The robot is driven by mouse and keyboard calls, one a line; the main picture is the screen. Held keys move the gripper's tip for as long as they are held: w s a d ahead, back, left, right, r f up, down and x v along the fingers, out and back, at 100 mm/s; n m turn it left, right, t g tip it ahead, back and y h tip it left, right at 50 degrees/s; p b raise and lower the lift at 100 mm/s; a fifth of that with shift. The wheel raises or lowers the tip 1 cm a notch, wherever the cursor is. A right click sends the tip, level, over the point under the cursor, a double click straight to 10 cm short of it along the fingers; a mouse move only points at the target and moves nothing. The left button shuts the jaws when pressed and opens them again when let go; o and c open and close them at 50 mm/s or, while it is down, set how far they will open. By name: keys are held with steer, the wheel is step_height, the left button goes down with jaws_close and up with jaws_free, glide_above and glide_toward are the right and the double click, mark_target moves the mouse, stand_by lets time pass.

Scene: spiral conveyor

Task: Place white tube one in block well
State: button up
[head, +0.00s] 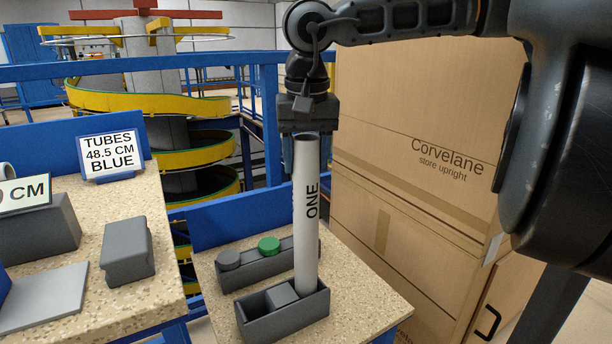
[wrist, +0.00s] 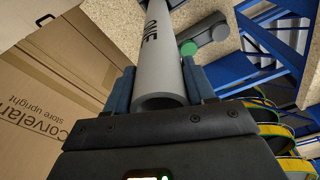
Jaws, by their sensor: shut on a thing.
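The white tube marked ONE (head: 307,225) stands about upright in the head view. My gripper (head: 306,150) is shut on it near its top end. In the wrist view the tube (wrist: 162,60) lies between the two blue fingers of my gripper (wrist: 160,88), its open end facing the camera. Below the tube is a dark grey open block (head: 268,328) on a speckled table. The tube's lower end is at the right part of the block's well, behind the near wall. Whether it touches the bottom is hidden. A small grey cube (head: 281,294) sits in the well, left of the tube.
Behind the tube a grey holder (head: 262,270) carries a grey cap and a green cap (head: 269,245). A tall cardboard box (head: 410,120) stands close on the right. A second table (head: 165,280) with grey blocks and a blue-tubes sign (head: 109,155) is at left.

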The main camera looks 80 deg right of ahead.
steer(key=shift+f, duration=0.9)
steer(key=shift+f+b, duration=0.1)
steer(key=shift+b, duration=0.3)
steer(key=o, duration=1.4)
steer(key=r+p, duration=0.2)
steer(key=r, duration=0.2)
steer(key=a+r+p, duration=0.1)
steer(key=r+p, duration=0.2)
steer(key=r, duration=0.1)
steer(key=r+p, duration=0.3)
steer(key=r, duration=0.1)
steer(key=shift+s+a+r, duration=0.2)
steer(key=shift+s, duration=0.05)
